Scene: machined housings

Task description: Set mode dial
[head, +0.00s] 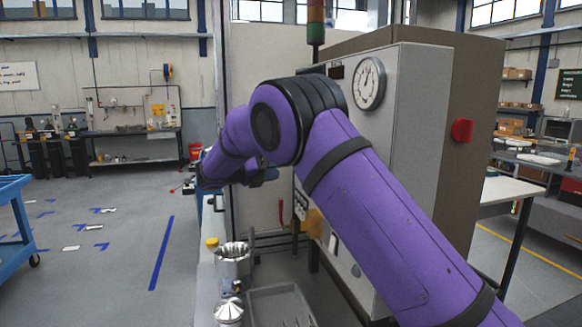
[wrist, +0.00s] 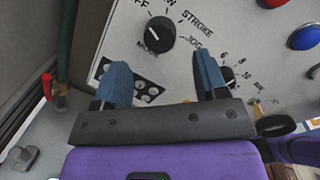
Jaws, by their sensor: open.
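The mode dial (wrist: 160,33) is a round black knob on a light grey panel (wrist: 215,18) in the wrist view. The word MODE is beside it, and STROKE, JOG and partly cut-off labels are around it. In the picture the dial lies above and between the fingertips, with nothing held. In the head view my purple arm covers much of the machine, and I cannot make out the dial there.
A numbered scale (wrist: 240,75) is partly hidden by the right finger. A blue button (wrist: 303,39) and a red one (wrist: 271,3) are at upper right. A green post (wrist: 66,35) stands at left. In the head view, a gauge (head: 369,83) and red button (head: 462,130) are on the machine.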

